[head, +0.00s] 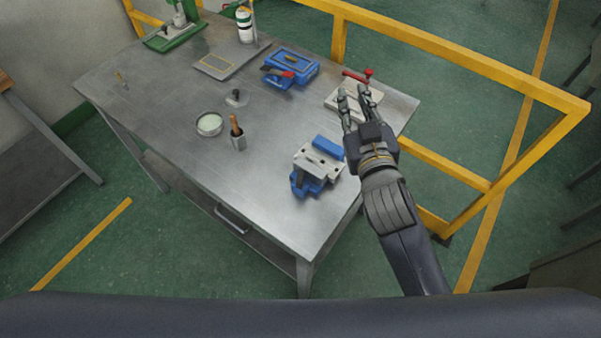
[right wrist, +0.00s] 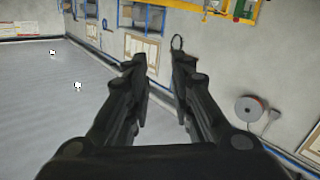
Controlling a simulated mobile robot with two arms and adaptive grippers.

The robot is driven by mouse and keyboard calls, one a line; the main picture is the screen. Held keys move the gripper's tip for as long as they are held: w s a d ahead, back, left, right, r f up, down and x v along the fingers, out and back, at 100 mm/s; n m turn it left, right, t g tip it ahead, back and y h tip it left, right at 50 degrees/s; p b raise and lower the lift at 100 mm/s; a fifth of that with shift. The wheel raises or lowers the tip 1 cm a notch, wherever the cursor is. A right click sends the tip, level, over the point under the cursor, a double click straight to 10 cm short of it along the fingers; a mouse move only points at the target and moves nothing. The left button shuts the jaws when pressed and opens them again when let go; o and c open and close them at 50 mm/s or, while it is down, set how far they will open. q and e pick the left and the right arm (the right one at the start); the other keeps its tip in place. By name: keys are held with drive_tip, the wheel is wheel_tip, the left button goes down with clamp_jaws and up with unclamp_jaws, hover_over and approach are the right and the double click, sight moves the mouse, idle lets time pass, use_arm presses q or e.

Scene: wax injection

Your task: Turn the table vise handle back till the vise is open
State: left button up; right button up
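The table vise (head: 318,164), blue with pale grey jaw blocks, stands on the metal table near its front right edge. A dark bar at its front, low on the left, may be the handle; it is too small to tell, nor can I tell how far the jaws are apart. My right gripper (head: 354,93) is beyond and right of the vise, its fingers pointing away from it. It is open and empty, with a gap between the fingers in the right wrist view (right wrist: 161,62). The vise does not show in the right wrist view. My left gripper is not in view.
A pale block with a red handle (head: 367,74) lies behind my right gripper. The table's front left is clear.

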drive_tip(key=s+a+r+n+t+y, duration=0.2)
drive_tip(key=a+r+n+y, duration=0.8)
drive_tip(key=a+r+y, duration=0.45)
drive_tip(key=s+a+r+n+g+y, duration=0.3)
drive_tip(key=s+a+n+g+y, duration=0.3)
drive_tip(key=a+n+g, duration=0.4)
drive_tip(key=s+a+f+n+g, duration=0.1)
drive_tip(key=s+a+n+g, duration=0.25)
drive_tip(key=n+g, duration=0.3)
drive_tip(key=n+g+h, duration=0.3)
drive_tip(key=n+h, duration=0.2)
drive_tip(key=h, duration=1.8)
hover_over(300, 179)
wheel_tip(300, 179, down, 25)
drive_tip(key=shift+m+t+y, duration=0.25)
wheel_tip(300, 179, down, 9)
drive_tip(key=p, duration=0.3)
drive_tip(key=shift+p, duration=0.35)
drive_tip(key=shift+f, duration=0.45)
